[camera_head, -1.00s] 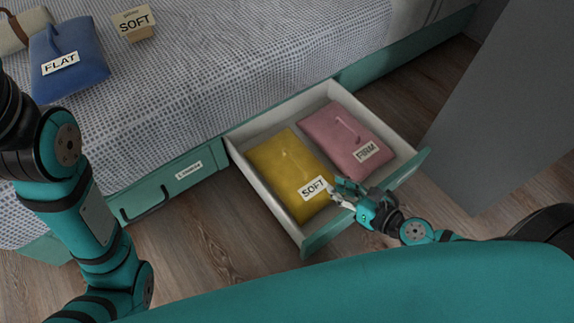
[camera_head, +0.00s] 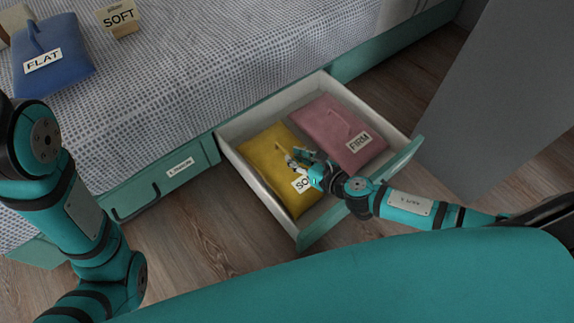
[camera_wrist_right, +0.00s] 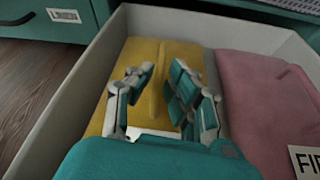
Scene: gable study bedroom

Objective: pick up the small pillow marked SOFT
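The yellow pillow marked SOFT (camera_head: 270,155) lies flat in the left part of the open drawer (camera_head: 327,223), with a raised ridge along its middle. It also shows in the right wrist view (camera_wrist_right: 150,62). My right gripper (camera_head: 293,158) is over this pillow and partly covers its label. In the right wrist view the right gripper's fingers (camera_wrist_right: 158,95) are apart, one on each side of the ridge, with nothing clamped between them. I cannot tell whether they touch the pillow. My left arm stands at the left; its gripper is out of view.
A pink pillow marked FIRM (camera_head: 338,135) lies beside the yellow one in the drawer. On the bed (camera_head: 200,75) are a blue pillow marked FLAT (camera_head: 62,75) and a small sign reading SOFT (camera_head: 119,18). A grey panel (camera_head: 500,100) stands at the right.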

